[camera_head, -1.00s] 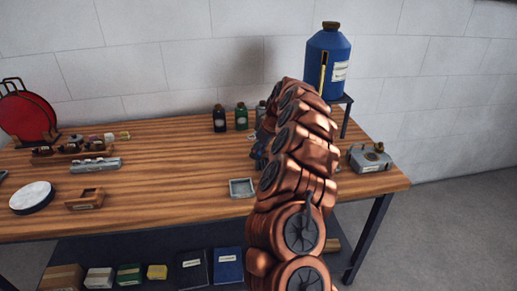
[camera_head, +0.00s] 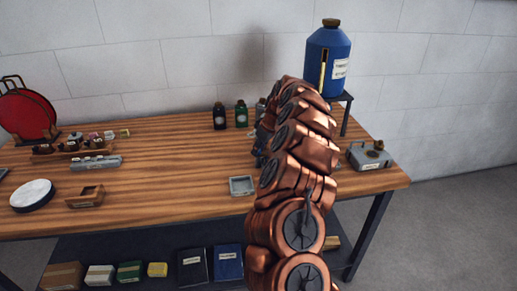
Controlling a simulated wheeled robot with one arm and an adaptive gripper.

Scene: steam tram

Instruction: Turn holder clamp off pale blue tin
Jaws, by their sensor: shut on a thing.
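My copper arm rises through the middle of the view and hides most of my gripper. Only a dark part of my gripper (camera_head: 259,150) shows at the arm's left edge, over the back right of the table. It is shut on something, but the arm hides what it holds. I cannot make out the holder clamp or the pale blue tin. A small grey-blue container (camera_head: 260,108) shows partly beside the arm, and I cannot tell whether it is the tin.
The wooden table (camera_head: 150,165) has clear room left of my arm. A small grey tray (camera_head: 242,186) lies near the front. Dark (camera_head: 219,116) and green (camera_head: 241,114) bottles stand at the back. A grey device (camera_head: 370,156) and a large blue tank (camera_head: 328,58) are at right.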

